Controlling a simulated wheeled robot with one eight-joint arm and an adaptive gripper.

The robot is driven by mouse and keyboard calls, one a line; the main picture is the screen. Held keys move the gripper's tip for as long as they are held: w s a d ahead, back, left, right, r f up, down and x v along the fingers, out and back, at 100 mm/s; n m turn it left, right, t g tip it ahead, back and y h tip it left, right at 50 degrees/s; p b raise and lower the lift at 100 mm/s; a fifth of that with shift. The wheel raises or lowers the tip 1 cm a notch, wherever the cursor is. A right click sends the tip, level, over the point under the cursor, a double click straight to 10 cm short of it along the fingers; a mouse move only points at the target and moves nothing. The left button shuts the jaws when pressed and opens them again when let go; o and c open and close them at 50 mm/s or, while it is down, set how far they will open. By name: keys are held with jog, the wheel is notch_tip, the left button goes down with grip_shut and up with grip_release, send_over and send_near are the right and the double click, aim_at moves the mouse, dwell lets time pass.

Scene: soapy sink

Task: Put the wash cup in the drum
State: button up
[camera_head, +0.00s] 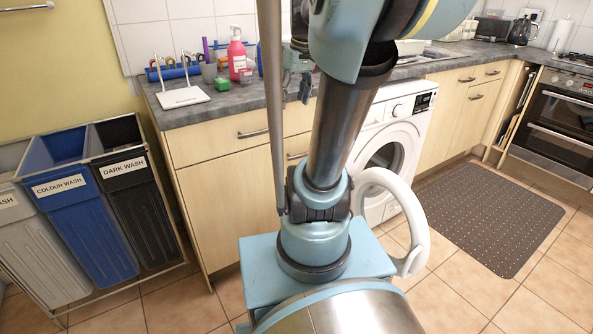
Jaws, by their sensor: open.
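The white washing machine (406,118) stands under the counter, right of my arm. Its round drum opening (385,160) is partly visible, and its left side is hidden by my arm. The white door ring (423,240) appears swung open toward me, partly behind my arm. My gripper (299,90) is open above the counter's front edge, partly hidden by my own arm, with nothing visible between its fingers. I cannot pick out the wash cup for certain; it may be among the small items on the counter or hidden behind my arm.
Laundry bins (135,205) stand left. A dark mat (487,216) lies on open floor at right.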

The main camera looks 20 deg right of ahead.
jog(key=s+a+f+m+h, duration=0.1)
jog(key=s+a+f+m, duration=0.1)
jog(key=s+f, duration=1.2)
notch_tip(320, 180, down, 4)
jog(key=shift+s+r+m, duration=0.25)
jog(key=shift+m, duration=0.55)
jog(key=shift+a, duration=0.1)
jog(key=shift+w+f, duration=0.2)
jog(key=shift+w, duration=0.3)
